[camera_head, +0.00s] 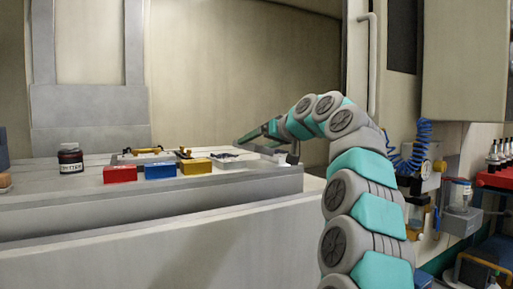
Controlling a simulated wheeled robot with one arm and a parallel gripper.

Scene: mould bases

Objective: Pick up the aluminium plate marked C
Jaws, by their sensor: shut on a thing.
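My gripper (243,141) is at the end of my arm, low over the back right part of the grey bench top. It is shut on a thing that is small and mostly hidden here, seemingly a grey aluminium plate. No letter C can be read. A pale grey block (270,151) lies right beside and below my gripper, partly covered by my wrist. A light grey box-like base (236,163) with dark detail on top stands just in front of the gripper.
A red block (120,175), a blue block (160,172) and a yellow block (196,167) stand in a row along the bench's front edge (150,192). A dark labelled jar (71,160) stands at left. A blue coiled hose (420,135) hangs at right.

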